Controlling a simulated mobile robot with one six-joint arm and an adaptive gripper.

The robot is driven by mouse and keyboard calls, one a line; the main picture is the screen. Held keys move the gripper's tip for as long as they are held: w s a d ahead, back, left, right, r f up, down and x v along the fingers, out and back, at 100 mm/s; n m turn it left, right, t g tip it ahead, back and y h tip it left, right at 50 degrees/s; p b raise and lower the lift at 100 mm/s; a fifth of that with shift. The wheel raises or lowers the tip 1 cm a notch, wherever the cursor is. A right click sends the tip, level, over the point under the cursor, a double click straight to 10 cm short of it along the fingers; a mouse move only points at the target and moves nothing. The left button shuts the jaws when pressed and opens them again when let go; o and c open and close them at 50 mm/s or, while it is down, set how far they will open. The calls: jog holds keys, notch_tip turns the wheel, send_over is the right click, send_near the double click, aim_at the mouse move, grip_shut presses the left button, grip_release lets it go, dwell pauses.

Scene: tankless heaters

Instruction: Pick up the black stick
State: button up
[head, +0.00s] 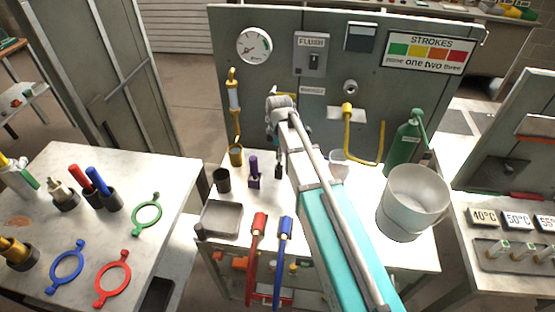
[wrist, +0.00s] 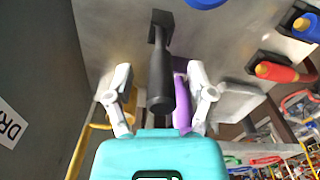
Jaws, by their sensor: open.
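The black stick (wrist: 160,80) stands upright on the pale bench top, on a dark base, in the wrist view. My gripper (wrist: 159,72) is open, with one pale finger on each side of the stick and gaps between. In the head view a dark upright piece, the black stick (head: 278,171), shows just left of my arm, below my gripper (head: 276,138). My arm hides part of the area around it there.
A purple stick (head: 254,174) stands close to the left, also in the wrist view (wrist: 181,105). A dark cup (head: 222,180), a grey tray (head: 221,218), red (head: 258,226) and blue (head: 285,229) handles, a white bucket (head: 412,205) and a green bottle (head: 404,147) are around. A panel (head: 300,75) rises behind.

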dwell(0.3)
grip_shut()
jog(key=shift+r, duration=0.15)
dwell(0.3)
notch_tip(320, 180, up, 10)
jog(key=p, duration=1)
jog(key=shift+s, duration=0.1)
dwell(1.0)
